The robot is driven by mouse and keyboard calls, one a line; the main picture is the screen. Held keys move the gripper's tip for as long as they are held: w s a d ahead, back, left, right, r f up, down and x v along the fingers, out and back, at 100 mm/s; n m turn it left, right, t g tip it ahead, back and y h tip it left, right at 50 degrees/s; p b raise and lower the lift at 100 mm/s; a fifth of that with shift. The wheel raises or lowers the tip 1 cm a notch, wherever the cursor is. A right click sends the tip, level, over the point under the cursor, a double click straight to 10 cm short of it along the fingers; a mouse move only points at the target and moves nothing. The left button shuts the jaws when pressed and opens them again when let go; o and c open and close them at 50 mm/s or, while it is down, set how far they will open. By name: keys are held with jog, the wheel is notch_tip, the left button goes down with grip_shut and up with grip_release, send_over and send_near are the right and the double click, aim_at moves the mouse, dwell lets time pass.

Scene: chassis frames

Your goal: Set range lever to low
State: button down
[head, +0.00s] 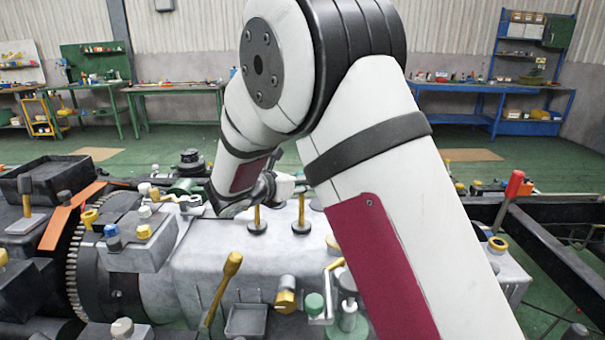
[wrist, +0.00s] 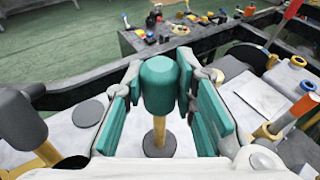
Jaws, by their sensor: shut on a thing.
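A lever with a teal knob (wrist: 158,85) on a yellow shaft stands near upright from a round dark base on the pale housing, in the wrist view. My gripper (wrist: 161,72) has its teal-padded fingers on both sides of this knob and is shut on it. In the head view my gripper (head: 243,198) is above the housing (head: 215,255), partly hidden by my arm. Two yellow shafts (head: 257,220) rise from the housing beside it; the knob is hidden there. No label or range marking can be read.
A second lever with a dark knob (wrist: 18,118) stands close on the left in the wrist view. An orange and white handle (wrist: 295,115) is on the right.

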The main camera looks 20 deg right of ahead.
jog(key=shift+w+d+f+n+g+y+p, duration=0.1)
jog(key=shift+w+d+n+g+y+p, duration=0.25)
jog(key=shift+w+p, duration=0.3)
jog(key=shift+w+d+f+n+g+y+p, duration=0.1)
jog(key=shift+w+f+g+y+p, duration=0.1)
jog(key=shift+w+g+p, duration=0.4)
jog(key=shift+w+d+f+n+g+y+p, duration=0.1)
jog(key=shift+w+d+n+g+y+p, duration=0.15)
jog(key=shift+w+p, duration=0.4)
jog(key=shift+w, duration=0.1)
jog(key=c, duration=1.3)
grip_release()
jog(key=shift+w, duration=0.1)
jog(key=v, duration=1.2)
jog(key=shift+r, duration=0.1)
